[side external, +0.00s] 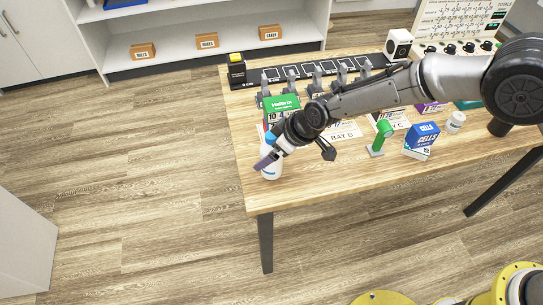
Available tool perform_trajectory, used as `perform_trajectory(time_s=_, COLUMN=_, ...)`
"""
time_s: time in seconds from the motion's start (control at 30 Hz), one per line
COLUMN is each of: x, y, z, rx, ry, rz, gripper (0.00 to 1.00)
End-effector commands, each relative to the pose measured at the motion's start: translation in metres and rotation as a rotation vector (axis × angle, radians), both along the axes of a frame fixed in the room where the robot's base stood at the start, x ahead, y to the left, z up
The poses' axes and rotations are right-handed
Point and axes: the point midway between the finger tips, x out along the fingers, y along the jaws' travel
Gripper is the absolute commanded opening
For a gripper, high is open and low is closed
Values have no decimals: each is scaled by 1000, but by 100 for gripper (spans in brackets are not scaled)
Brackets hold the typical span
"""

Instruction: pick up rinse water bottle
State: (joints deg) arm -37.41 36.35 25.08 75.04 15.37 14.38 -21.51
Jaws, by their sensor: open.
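A white bottle with a blue top (271,172), which looks like the rinse water bottle, stands near the left front corner of the wooden table. My gripper (296,157) is open above the table at the bottle's right. One finger crosses in front of the bottle's middle and hides part of it; the other is spread to the right. I cannot tell whether the finger touches the bottle. No label on the bottle can be read.
Behind my gripper is a green-topped Multitrix box (281,103). To the right are a green stand (382,138), a blue CELLS box (421,141) and a small white jar (456,121). A dark rack (310,72) lines the back. The table's left front corner is clear.

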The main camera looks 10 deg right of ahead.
Motion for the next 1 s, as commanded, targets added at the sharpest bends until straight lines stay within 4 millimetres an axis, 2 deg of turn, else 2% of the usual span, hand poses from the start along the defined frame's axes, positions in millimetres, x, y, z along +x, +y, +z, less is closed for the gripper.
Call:
perform_trajectory(time_s=0.07, x=0, y=0, z=0, rx=0, ry=0, rz=0, gripper=96)
perform_trajectory(time_s=0.6, x=0, y=0, z=0, rx=0, ry=0, rz=0, gripper=0)
perform_trajectory(time_s=1.0, x=1, y=1, z=6, rx=2, ry=-3, rz=1, gripper=0)
